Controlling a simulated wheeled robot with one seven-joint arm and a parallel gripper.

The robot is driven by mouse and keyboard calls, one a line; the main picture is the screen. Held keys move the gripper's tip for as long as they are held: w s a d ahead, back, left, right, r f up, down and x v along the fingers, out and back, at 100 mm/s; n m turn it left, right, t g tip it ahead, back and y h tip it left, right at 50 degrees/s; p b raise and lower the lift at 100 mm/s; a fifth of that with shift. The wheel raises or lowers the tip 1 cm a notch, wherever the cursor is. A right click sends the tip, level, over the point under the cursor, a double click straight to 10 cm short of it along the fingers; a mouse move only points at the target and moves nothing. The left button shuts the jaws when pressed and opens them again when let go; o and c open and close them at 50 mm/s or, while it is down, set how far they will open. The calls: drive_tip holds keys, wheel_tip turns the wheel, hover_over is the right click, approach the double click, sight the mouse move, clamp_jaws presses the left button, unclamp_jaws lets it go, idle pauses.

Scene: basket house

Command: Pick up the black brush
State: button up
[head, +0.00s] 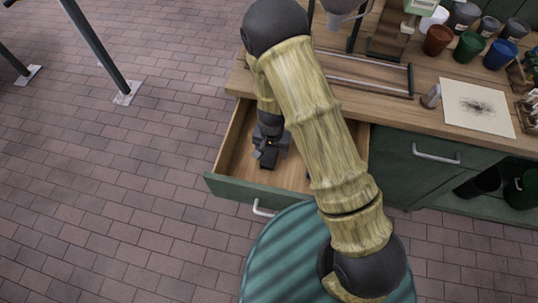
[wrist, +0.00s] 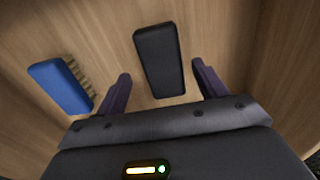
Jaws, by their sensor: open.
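The black brush (wrist: 160,60) lies on the wooden drawer floor in the wrist view. Its smooth dark back faces up and no bristles show. My gripper (wrist: 162,70) is open, with one finger on the left of the brush and one on the right. Gaps show between the brush and both fingers; I cannot tell how high the fingertips are above the floor. In the head view my gripper (head: 268,154) reaches down into the open drawer (head: 235,183). There I cannot clearly separate the brush from the dark gripper.
A blue brush (wrist: 60,86) with tan bristles lies left of the black brush, near my left finger. Drawer walls surround my gripper. The wooden worktop (head: 440,118) above holds cups and a stained paper (head: 477,106). Open brick floor (head: 110,190) lies to the left.

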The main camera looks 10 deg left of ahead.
sight(271, 153)
drive_tip(key=shift+a+f, duration=0.15)
drive_tip(key=shift+f, duration=0.65)
drive_tip(key=shift+a+f, duration=0.1)
drive_tip(key=shift+f, duration=0.65)
drive_tip(key=shift+w, duration=0.2)
drive_tip(key=shift+c, duration=1.1)
drive_tip(key=shift+s+a, duration=0.15)
drive_tip(key=shift+s, duration=0.05)
drive_tip(key=c, duration=0.7)
drive_tip(key=shift+w+d, duration=0.1)
drive_tip(key=shift+d, duration=0.15)
drive_tip(key=shift+c, duration=0.9)
wheel_tip(271, 153, up, 10)
drive_tip(key=shift+a+r+p, duration=0.1)
drive_tip(key=shift+a+p, duration=0.05)
drive_tip(key=shift+p, duration=0.25)
